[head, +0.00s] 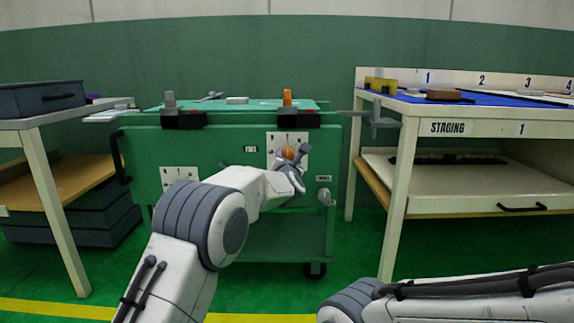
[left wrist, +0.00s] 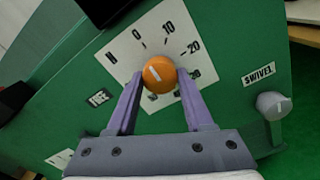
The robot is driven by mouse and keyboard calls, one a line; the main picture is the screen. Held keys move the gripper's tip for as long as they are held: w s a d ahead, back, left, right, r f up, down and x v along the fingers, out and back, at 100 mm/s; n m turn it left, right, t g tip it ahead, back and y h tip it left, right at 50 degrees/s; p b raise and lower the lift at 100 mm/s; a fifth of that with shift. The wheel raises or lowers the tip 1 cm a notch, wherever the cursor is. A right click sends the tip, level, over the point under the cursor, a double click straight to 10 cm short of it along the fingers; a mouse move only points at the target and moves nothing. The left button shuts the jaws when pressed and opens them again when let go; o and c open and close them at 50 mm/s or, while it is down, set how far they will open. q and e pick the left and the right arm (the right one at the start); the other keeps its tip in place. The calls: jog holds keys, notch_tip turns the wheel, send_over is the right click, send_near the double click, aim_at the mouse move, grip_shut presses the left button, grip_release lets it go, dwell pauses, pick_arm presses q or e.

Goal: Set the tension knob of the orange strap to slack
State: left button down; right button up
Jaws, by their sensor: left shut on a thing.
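The orange tension knob (head: 288,152) sits on a white dial plate (head: 301,138) on the front of a green cart. In the left wrist view the orange knob (left wrist: 160,76) bears a short white mark, on its left half, tilted toward the upper left. The plate (left wrist: 124,50) around it reads 0, 10 and 20; its lower right part is partly hidden. My left gripper (left wrist: 159,84) is shut on the knob, one purple finger on each side. An orange upright piece (head: 287,97) stands on the cart's top edge above the dial. My right gripper is out of view.
A second dial plate (head: 179,176) is on the cart's left front. A grey knob (left wrist: 273,105) sits below the SWIVEL label (left wrist: 258,74). A staging table (head: 395,150) stands at right, another table (head: 45,121) at left. My right forearm crosses the lower right.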

pick_arm(q)
jog(key=shift+f, duration=0.15)
dwell(0.3)
jog(key=shift+c, duration=1.4)
grip_release()
jog(key=s+p, duration=0.2)
jog(key=s, duration=0.8)
jog(key=shift+s, duration=0.25)
